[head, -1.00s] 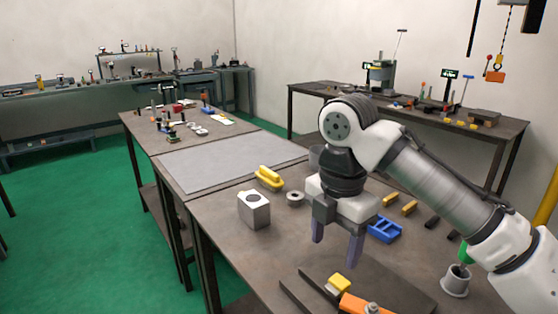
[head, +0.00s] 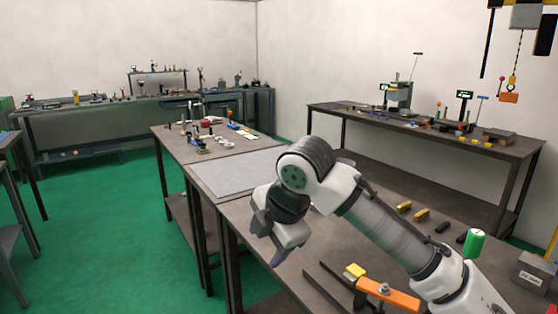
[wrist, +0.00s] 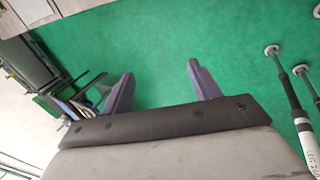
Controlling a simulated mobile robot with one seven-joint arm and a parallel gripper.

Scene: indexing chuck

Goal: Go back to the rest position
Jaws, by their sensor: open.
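My gripper (head: 277,256) is in the head view at the left end of my folded arm, near the left edge of the near workbench (head: 335,243). It is tilted down and to the left. In the wrist view its two purple fingers stand wide apart, with nothing between them (wrist: 160,75). Green floor (wrist: 160,40) shows behind the fingers. My arm hides the middle of the bench.
An orange clamp piece (head: 388,294) and a yellow block (head: 356,271) lie at the bench front. A green cylinder (head: 474,243) and yellow bars (head: 421,214) are to the right. A grey sheet (head: 232,176) lies farther back. Floor is clear at left.

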